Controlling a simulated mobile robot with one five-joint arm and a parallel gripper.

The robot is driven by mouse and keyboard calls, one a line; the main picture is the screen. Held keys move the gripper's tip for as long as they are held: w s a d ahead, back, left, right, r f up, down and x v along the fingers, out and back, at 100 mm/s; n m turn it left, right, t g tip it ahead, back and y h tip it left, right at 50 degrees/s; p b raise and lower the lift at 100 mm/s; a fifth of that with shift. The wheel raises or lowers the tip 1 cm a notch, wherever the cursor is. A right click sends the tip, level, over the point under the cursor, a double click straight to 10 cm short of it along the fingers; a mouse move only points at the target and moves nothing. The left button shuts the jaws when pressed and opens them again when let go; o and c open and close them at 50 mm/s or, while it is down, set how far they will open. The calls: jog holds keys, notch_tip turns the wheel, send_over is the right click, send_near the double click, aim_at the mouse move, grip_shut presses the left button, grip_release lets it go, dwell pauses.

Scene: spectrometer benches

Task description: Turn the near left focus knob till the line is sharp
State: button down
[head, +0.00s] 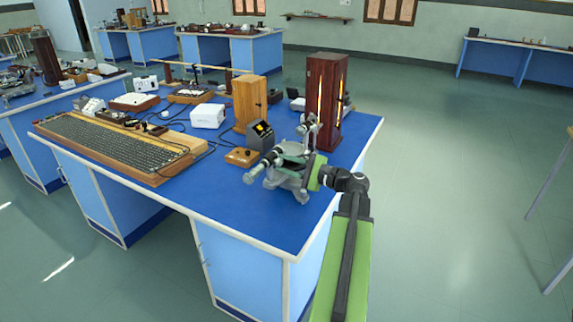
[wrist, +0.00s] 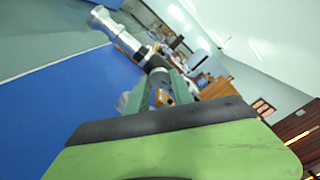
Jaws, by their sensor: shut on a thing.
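A grey spectrometer (head: 288,176) stands at the near right corner of the blue bench. Its tube with an eyepiece end (head: 252,174) points to the near left in the head view. In the wrist view the silver tube (wrist: 115,32) runs across the upper left, just beyond my fingertips. My gripper (head: 312,168) reaches in from the right, at the side of the spectrometer. In the wrist view its two green fingers (wrist: 160,82) are closed at the tube, on the focus knob, which they hide. A small dark grey display (head: 261,130) with a yellow picture stands behind; line sharpness is too small to judge.
A tall dark wooden lamp housing (head: 325,100) with a lit slit stands behind the spectrometer. A lighter wooden box (head: 249,104), a white box (head: 208,116) and a long keyed board (head: 120,146) lie further left. The bench front (head: 250,215) is bare; floor is free at right.

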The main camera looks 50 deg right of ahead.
jog(key=shift+m, duration=0.5)
dwell(0.3)
jog(key=c, duration=1.1)
grip_release()
jog(key=shift+s, duration=0.1)
jog(key=v, duration=1.7)
jog(key=shift+s, duration=0.15)
jog(key=shift+f, duration=0.1)
